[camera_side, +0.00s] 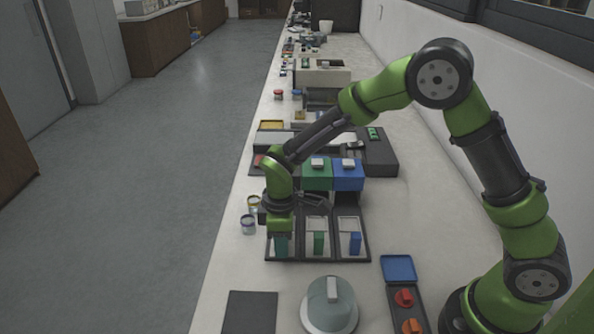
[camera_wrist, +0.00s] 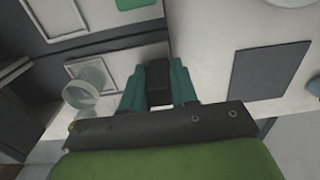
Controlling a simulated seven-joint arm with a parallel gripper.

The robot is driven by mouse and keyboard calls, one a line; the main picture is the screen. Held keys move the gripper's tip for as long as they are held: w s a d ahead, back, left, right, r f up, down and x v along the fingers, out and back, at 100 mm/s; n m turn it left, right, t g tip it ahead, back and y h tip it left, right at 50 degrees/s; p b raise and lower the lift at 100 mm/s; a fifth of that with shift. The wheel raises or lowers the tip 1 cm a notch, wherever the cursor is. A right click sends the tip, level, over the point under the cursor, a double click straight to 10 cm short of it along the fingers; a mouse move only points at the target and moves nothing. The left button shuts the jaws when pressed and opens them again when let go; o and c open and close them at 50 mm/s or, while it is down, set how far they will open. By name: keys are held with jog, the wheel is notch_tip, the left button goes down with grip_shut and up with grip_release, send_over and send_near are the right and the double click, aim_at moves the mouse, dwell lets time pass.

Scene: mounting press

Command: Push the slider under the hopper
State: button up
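In the side view, a dark base holds three lanes with pale-framed sliders: the middle one has a green handle (camera_side: 319,243) and the right one a blue handle (camera_side: 355,243). Behind them stand a green hopper (camera_side: 317,176) and a blue hopper (camera_side: 348,176). My gripper (camera_side: 281,245) points down over the left lane and hides most of it. In the wrist view, my gripper's teal fingers (camera_wrist: 158,88) stand apart, with a dark block (camera_wrist: 158,78) between them. I cannot tell whether they grip it. A pale-framed slider (camera_wrist: 90,68) shows at the left.
Small jars (camera_side: 249,224) stand left of the base, near the bench edge. A dark flat pad (camera_side: 249,313), a grey round device (camera_side: 330,303) and a control box with red and orange knobs (camera_side: 404,299) are in front.

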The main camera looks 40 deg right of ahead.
grip_shut()
jog(key=w+d, duration=0.5)
jog(key=shift+w+d+r, duration=0.1)
jog(key=shift+w+d, duration=0.2)
jog(key=shift+w, duration=0.05)
jog(key=o, duration=0.8)
grip_release()
jog(key=shift+c, duration=0.2)
notch_tip(320, 180, up, 17)
